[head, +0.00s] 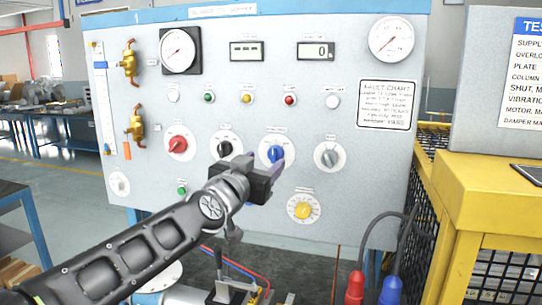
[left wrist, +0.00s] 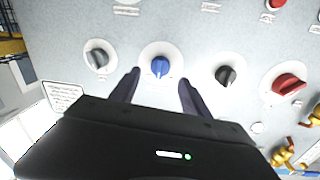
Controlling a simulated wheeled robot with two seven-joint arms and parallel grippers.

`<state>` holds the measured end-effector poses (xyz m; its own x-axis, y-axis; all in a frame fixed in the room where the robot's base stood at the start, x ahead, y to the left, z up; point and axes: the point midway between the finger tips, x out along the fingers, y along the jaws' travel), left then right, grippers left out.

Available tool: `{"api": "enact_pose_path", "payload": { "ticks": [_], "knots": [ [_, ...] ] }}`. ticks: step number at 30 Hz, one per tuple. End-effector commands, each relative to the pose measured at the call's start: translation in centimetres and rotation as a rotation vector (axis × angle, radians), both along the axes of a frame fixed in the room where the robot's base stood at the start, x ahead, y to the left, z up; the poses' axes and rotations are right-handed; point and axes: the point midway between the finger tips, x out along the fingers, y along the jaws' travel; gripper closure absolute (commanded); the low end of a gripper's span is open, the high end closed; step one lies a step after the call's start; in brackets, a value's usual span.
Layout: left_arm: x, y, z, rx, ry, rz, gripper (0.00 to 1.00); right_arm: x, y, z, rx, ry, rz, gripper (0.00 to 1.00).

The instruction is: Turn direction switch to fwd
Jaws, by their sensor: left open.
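A row of rotary switches is on the grey panel (head: 225,110): red (head: 177,145), black (head: 225,148), blue (head: 275,153) and grey (head: 327,155). The labels above them are too small to read, so I cannot tell which is the direction switch. My left gripper (head: 276,166) is open in front of the blue switch and hides its lower part in the head view. In the left wrist view, the blue switch (left wrist: 160,66) lies centred between and just beyond the fingertips (left wrist: 159,78). I cannot tell whether they touch it. My right gripper is out of view.
A yellow dial (head: 304,209) is below and right of the blue switch. Small lamps, two displays and gauges (head: 391,38) are above. Red and blue plugs (head: 390,288) with cables stand low at right, beside a yellow frame (head: 490,190).

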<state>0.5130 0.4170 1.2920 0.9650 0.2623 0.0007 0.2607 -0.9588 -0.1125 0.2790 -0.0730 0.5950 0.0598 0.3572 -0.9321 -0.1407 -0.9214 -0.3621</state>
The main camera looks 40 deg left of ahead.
Motion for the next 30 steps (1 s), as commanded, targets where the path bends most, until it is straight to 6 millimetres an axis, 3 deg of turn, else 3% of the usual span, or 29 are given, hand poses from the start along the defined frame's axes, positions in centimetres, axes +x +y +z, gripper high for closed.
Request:
{"api": "enact_pose_path", "payload": {
  "ticks": [9,20,30],
  "knots": [
    [4.4,1.1,0.0,-0.002,0.001,-0.002,0.45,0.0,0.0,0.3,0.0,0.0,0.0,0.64],
    [5.0,1.3,0.0,-0.001,0.0,0.0,0.45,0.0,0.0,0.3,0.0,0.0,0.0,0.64],
    [5.0,1.3,0.0,-0.001,0.0,0.0,0.73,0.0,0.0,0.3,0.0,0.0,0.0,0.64]
  ]
}}
